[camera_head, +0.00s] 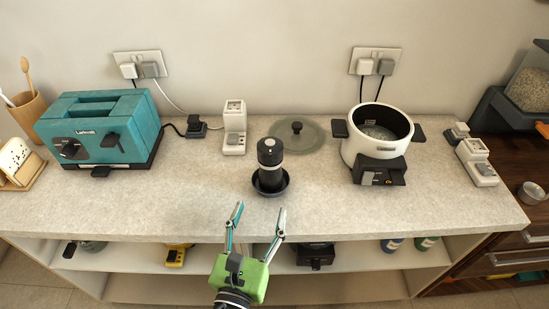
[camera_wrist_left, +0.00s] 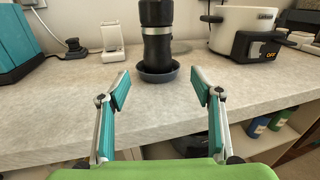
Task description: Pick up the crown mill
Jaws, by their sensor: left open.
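The crown mill (camera_head: 270,163) is a black cylinder with a lighter band around its middle. It stands upright in a small dark round dish (camera_head: 283,187) near the middle of the counter. In the left wrist view the mill (camera_wrist_left: 156,35) stands ahead, slightly left of centre, with its top cut off by the frame edge. The dish (camera_wrist_left: 157,76) shows beneath it. My left gripper (camera_head: 258,208) is open and empty in front of the counter's front edge, short of the mill. Its fingers (camera_wrist_left: 162,88) spread to either side of the mill's line. My right gripper is not in view.
A teal toaster (camera_head: 100,130) stands at left and a white cooker (camera_head: 375,135) at right. A glass lid (camera_head: 310,138) lies just behind the mill, and a white device (camera_head: 234,128) stands behind left. The counter (camera_head: 200,190) is clear in front of the mill.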

